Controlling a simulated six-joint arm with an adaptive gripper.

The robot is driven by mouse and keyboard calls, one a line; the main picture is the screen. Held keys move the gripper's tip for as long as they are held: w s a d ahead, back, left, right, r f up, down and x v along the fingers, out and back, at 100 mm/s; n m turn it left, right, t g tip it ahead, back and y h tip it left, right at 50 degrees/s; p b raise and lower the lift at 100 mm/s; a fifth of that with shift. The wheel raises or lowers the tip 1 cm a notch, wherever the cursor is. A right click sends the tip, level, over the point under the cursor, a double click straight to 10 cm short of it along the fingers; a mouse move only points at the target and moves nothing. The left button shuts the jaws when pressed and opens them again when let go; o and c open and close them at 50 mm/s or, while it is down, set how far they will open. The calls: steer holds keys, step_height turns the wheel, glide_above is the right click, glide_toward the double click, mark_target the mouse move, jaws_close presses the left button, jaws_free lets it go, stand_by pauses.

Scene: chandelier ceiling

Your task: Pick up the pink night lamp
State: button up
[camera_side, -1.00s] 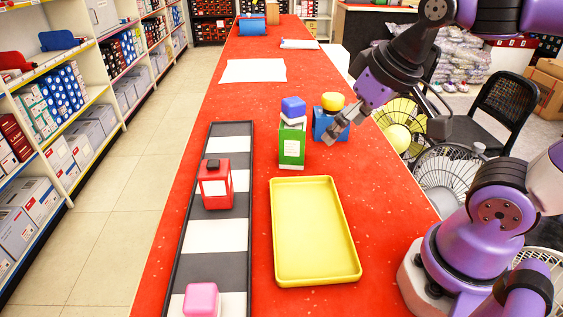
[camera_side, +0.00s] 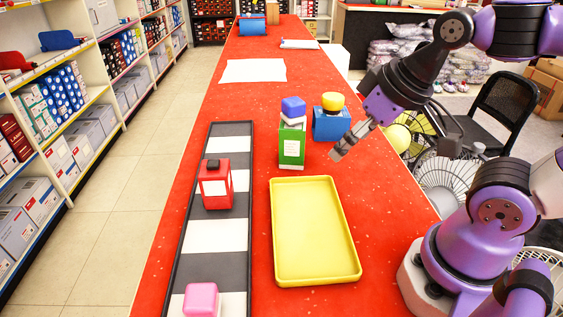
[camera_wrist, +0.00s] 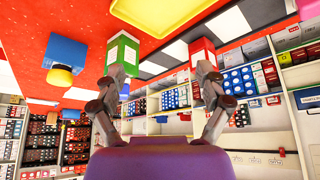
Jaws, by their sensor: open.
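A pink block-shaped thing (camera_side: 201,299), which I take for the pink night lamp, stands at the near end of the black-and-white striped strip (camera_side: 213,267). Its lower part is cut off by the bottom edge of the side view. My gripper (camera_side: 342,153) is open and empty, above the red counter beyond the yellow tray, far up and right of the pink lamp in the side view. Its two spread fingers (camera_wrist: 160,72) show in the wrist view.
The yellow tray (camera_side: 276,240) looks empty. A red block with a dark top (camera_side: 215,186) stands on the strip. A green box with a blue top (camera_side: 291,148) and a blue box with a yellow top (camera_side: 325,126) stand behind the tray. Bare red counter (camera_side: 262,216) separates strip and tray.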

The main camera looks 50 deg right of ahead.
steer(key=shift+o, duration=0.5)
steer(key=n+g+y, duration=0.3)
steer(key=n+g, duration=0.5)
steer(key=n, duration=1.7)
glide_above(199, 295)
steer(key=w+d, duration=0.2)
steer(key=d, duration=0.1)
step_height(199, 295, down, 5)
steer(key=f, duration=0.1)
steer(key=s+a+f+n, duration=0.1)
steer(key=f, duration=0.1)
steer(key=a+f+n, duration=0.1)
steer(key=f, duration=0.1)
steer(key=shift+s+a+f+g, duration=0.25)
steer(key=shift+s+g, duration=0.05)
steer(key=shift+g, duration=0.1)
steer(key=x, duration=0.5)
steer(key=shift+w+d+f, duration=0.1)
steer(key=shift+w+f, duration=0.1)
steer(key=shift+f, duration=0.3)
steer(key=c, duration=1.2)
